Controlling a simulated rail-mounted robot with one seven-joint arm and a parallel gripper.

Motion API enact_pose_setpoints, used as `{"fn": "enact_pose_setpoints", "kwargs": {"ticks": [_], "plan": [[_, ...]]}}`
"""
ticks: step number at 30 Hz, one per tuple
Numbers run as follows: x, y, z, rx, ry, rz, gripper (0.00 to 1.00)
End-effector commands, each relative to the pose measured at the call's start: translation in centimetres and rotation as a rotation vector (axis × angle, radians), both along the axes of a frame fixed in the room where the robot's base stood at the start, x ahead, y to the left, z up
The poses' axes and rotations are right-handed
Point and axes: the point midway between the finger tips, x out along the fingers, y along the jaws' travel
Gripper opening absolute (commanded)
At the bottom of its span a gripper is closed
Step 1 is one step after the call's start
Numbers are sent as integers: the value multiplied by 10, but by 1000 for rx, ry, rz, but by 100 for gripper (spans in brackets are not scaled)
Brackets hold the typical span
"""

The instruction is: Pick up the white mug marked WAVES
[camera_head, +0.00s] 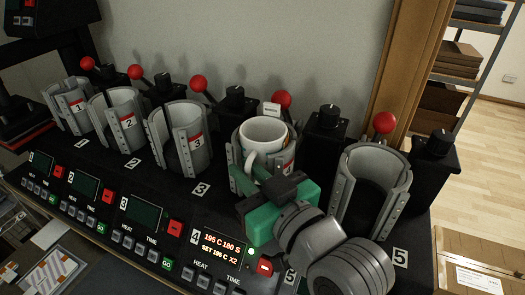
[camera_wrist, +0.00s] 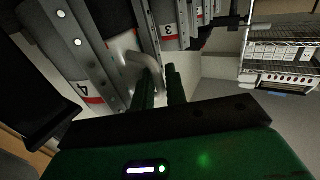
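A white mug (camera_head: 264,133) sits upright inside the clamp of press 4 (camera_head: 240,177), with its handle (camera_head: 250,163) toward the front. Some brown and orange colour shows at its right side; no WAVES marking is readable. My green gripper (camera_head: 262,182) is low in front of the mug, at the handle. In the wrist view the handle (camera_wrist: 145,62) shows at the fingertips of my gripper (camera_wrist: 160,78). The two dark green fingers stand apart, with the handle's lower part seen between them. I cannot tell whether they touch it.
Presses 1 (camera_head: 70,112), 2 (camera_head: 118,125) and 3 (camera_head: 180,145) stand in a row to the left, empty. Empty press 5 (camera_head: 372,190) is close to the right of my arm. Red-knobbed levers rise behind. A small white tag (camera_head: 271,109) stands behind the mug; its text is unreadable.

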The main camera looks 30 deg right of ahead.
Motion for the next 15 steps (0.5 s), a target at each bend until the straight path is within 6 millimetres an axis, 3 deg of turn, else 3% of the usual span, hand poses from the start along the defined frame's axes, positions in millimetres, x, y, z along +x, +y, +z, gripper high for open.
{"fn": "enact_pose_setpoints", "kwargs": {"ticks": [2,4,12,15], "plan": [[0,0,0,0,0,0,12],[0,0,0,0,0,0,0],[-1,0,1,-1,-2,0,0],[-1,0,10,-2,-3,0,0]]}}
